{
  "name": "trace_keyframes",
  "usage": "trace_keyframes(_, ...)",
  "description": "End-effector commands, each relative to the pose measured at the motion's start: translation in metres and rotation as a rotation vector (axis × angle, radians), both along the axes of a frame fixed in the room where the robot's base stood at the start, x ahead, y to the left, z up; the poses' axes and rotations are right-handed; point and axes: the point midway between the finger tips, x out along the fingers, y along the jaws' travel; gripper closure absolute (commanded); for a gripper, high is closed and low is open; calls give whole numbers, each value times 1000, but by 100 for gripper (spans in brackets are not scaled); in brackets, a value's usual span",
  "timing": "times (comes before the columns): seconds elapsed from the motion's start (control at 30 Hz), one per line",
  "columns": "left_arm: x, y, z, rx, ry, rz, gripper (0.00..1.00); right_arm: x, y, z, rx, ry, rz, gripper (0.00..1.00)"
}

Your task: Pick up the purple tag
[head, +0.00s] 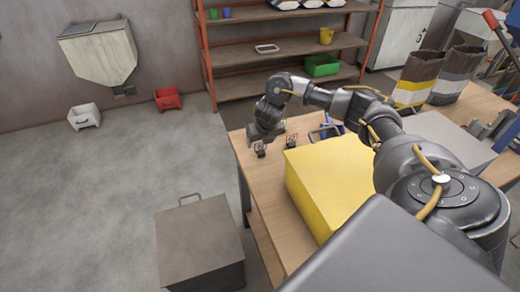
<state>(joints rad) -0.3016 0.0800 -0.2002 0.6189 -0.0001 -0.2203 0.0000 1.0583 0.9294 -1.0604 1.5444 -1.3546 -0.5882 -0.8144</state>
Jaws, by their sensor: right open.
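I cannot make out a purple tag in the head view; it may be hidden behind my right arm or too small to tell. My right gripper (276,147) is over the far left corner of the wooden table (270,196). Its two dark fingers are apart, with no object visible between them. Small green and blue items show partly behind the right arm near the gripper. My left gripper is not in view.
A yellow block (325,180) stands on the table, right of the gripper. A grey box (450,137) and bags (418,75) are farther right. A dark lidded box (199,245) stands on the floor. Shelves (285,50) stand behind. The left floor is mostly clear.

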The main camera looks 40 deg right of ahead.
Motion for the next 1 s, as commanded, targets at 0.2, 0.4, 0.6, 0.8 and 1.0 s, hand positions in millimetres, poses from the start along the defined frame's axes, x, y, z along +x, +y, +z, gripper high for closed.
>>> trace_keyframes(0.2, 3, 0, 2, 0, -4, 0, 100, 2, -1, -5, 0, 0, 0, 29)
trace_keyframes(0.4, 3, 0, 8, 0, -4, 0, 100, 13, -7, -31, -1, 3, -3, 29)
trace_keyframes(0.6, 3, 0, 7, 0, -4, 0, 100, 20, -9, -48, -1, -1, -1, 29)
trace_keyframes(0.8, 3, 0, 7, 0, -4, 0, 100, 21, -9, -49, -1, -1, 0, 29)
trace_keyframes(1.0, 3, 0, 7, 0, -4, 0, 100, 21, -9, -49, -1, -1, 0, 51)
